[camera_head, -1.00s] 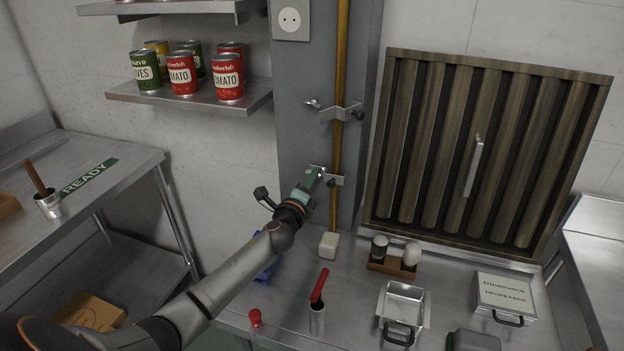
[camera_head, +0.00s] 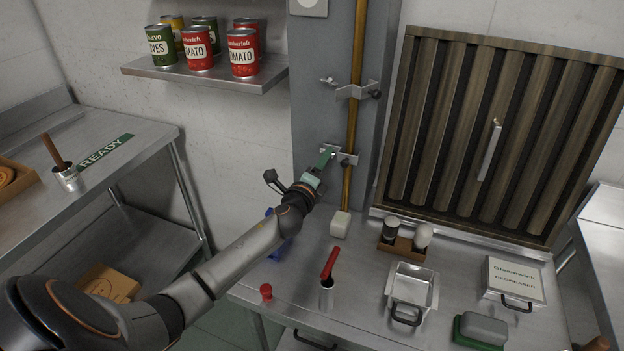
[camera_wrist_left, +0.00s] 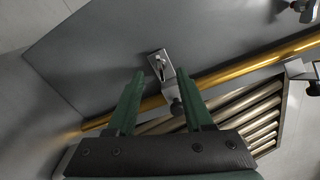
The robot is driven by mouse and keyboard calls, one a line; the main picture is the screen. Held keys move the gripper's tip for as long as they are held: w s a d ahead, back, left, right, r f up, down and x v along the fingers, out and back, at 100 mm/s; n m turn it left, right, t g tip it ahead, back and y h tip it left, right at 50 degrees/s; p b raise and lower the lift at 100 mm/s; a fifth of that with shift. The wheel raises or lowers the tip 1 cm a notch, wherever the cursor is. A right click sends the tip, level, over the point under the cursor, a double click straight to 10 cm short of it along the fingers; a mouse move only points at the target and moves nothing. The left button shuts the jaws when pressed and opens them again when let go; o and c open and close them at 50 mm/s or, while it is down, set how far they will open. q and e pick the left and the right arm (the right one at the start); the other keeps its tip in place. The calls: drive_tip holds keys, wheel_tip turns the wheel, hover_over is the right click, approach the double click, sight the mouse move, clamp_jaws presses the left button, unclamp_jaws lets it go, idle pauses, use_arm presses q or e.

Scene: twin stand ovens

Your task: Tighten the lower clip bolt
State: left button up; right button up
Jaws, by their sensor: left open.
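The lower clip (camera_head: 347,156) is a small metal bracket around the brass pipe (camera_head: 348,185) on the grey column. Its bolt end is partly hidden by my left gripper (camera_head: 326,156) in the head view. In the left wrist view the lower clip bolt (camera_wrist_left: 158,63) stands on the clip's plate, ahead of the gap between the green fingers of my left gripper (camera_wrist_left: 160,75). The fingers are open, one on each side, with nothing visibly gripped. I cannot tell whether they touch the bolt. My right gripper is not in view.
The upper clip (camera_head: 355,91) holds the pipe higher up, with a bolt sticking out left. A slatted filter panel (camera_head: 500,140) stands right of the column. The counter below holds a red-handled tool (camera_head: 330,263), a metal pan (camera_head: 412,285) and shakers (camera_head: 423,236).

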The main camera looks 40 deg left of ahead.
use_arm(q)
drive_tip(key=v, duration=1)
drive_tip(key=shift+s, duration=0.4)
drive_tip(key=shift+b, duration=0.35)
drive_tip(key=shift+c, duration=0.2)
drive_tip(key=w+a+n+b, duration=0.1)
drive_tip(key=w+a, duration=0.2)
drive_tip(key=w, duration=0.8)
drive_tip(key=shift+w+b, duration=0.3)
drive_tip(key=shift+w, duration=0.1)
drive_tip(key=shift+r, duration=0.15)
